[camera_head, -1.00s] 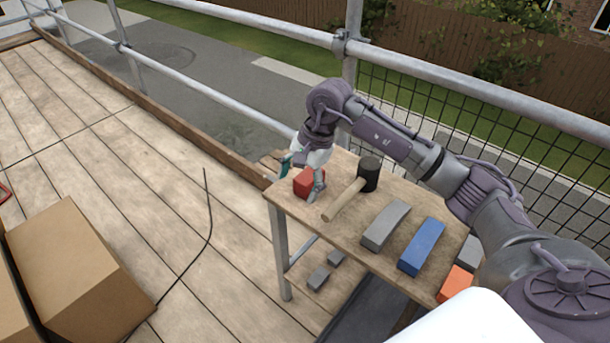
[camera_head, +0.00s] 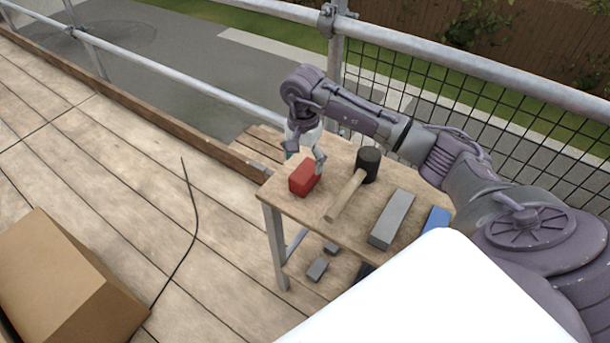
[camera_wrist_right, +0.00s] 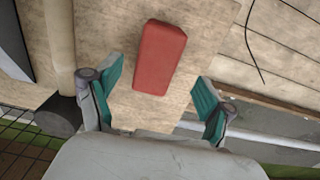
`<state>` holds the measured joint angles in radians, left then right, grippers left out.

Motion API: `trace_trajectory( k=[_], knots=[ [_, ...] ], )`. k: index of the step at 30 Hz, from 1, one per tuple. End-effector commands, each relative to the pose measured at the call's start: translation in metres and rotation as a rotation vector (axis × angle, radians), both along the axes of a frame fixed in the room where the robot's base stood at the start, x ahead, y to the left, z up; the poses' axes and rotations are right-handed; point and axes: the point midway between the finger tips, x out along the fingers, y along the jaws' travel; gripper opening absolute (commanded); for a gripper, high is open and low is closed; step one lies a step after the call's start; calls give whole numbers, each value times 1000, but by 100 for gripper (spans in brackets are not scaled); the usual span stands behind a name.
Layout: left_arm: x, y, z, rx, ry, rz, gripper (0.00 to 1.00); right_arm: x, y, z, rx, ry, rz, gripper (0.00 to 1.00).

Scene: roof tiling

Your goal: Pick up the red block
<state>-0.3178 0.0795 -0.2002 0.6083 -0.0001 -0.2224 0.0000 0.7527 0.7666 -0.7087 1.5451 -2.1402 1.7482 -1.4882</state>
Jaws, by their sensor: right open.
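The red block (camera_head: 304,178) lies on the near left corner of the wooden table (camera_head: 293,208). My right gripper (camera_head: 305,160) is open and empty, just behind and above the block in the head view. In the right wrist view the red block (camera_wrist_right: 160,57) lies ahead of the open teal fingertips of my right gripper (camera_wrist_right: 158,92), roughly centred between them and apart from both. My left gripper is not in view.
A mallet (camera_head: 367,165) with a black head and wooden handle lies right of the block. A grey block (camera_head: 392,218) and a blue block (camera_head: 436,219) lie farther right. A cardboard box (camera_head: 70,280) stands on the plank floor at left. Metal rails run behind the table.

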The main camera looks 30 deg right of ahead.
Motion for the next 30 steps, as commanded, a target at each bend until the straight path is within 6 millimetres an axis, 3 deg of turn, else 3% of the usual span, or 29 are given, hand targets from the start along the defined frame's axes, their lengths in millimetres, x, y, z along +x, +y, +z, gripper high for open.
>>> trace_trajectory(
  k=[5, 9, 15, 22, 30],
  knots=[
    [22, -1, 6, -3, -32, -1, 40, -2, -1, -13, 1, 3, -2, 81],
    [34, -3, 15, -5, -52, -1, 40, -4, -3, -34, 3, 5, -2, 81],
    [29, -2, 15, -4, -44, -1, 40, -3, -4, -54, 1, 1, -1, 81],
    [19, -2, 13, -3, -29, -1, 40, -3, -4, -55, 0, 0, 0, 81],
    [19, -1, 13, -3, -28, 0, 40, -3, -4, -55, 0, 0, -1, 36]
  ],
)
